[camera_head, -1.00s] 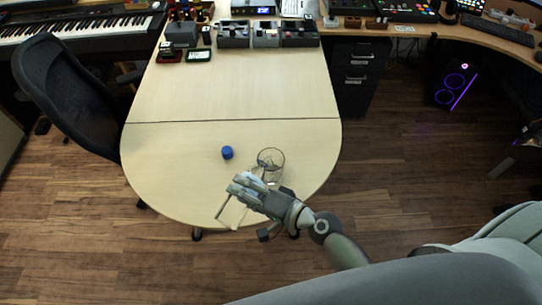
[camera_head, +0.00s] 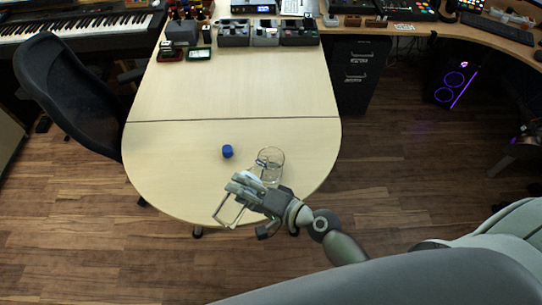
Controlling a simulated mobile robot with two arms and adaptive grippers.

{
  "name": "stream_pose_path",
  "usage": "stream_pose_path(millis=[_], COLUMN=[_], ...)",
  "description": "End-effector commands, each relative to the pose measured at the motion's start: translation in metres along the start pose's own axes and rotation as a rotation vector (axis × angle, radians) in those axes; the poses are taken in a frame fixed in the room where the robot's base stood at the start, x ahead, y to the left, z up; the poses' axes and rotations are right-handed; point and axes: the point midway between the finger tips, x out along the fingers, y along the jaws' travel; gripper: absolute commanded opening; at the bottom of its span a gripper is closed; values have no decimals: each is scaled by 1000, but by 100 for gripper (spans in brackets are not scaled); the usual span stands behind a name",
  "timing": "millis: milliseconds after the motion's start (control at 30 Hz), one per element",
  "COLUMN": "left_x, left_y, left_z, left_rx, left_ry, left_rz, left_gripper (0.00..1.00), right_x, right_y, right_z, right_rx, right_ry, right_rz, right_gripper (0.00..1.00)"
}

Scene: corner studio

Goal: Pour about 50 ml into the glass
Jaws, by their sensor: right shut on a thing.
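The clear glass (camera_head: 274,157) stands near the rounded front end of the pale table. My right gripper (camera_head: 239,190) is just in front and left of the glass, shut on a clear, whitish thing that looks like a bottle (camera_head: 250,177). The gripper hides most of this bottle. Its visible part leans towards the glass and overlaps it in the picture; I cannot tell if they touch. Any liquid level is too small to read. A blue cap (camera_head: 228,151) lies on the table left of the glass. My left gripper is not in view.
The table (camera_head: 185,150) is bare around the cap and along its middle. Dark boxes (camera_head: 234,34) and small items stand at its far end. A black chair (camera_head: 65,95) is at the left edge. A drawer unit (camera_head: 358,75) stands at the right.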

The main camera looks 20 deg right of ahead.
Motion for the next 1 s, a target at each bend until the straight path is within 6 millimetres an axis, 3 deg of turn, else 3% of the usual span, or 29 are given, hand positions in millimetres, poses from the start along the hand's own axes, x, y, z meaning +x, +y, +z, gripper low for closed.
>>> stream_pose_path(millis=[1000], left_x=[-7], left_y=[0], left_z=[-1], left_rx=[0], left_ry=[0], left_rz=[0], left_gripper=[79], right_x=[-1], right_y=[-6], right_z=[0], right_rx=[43], right_ry=[-11], right_rz=[-2], right_gripper=[19])
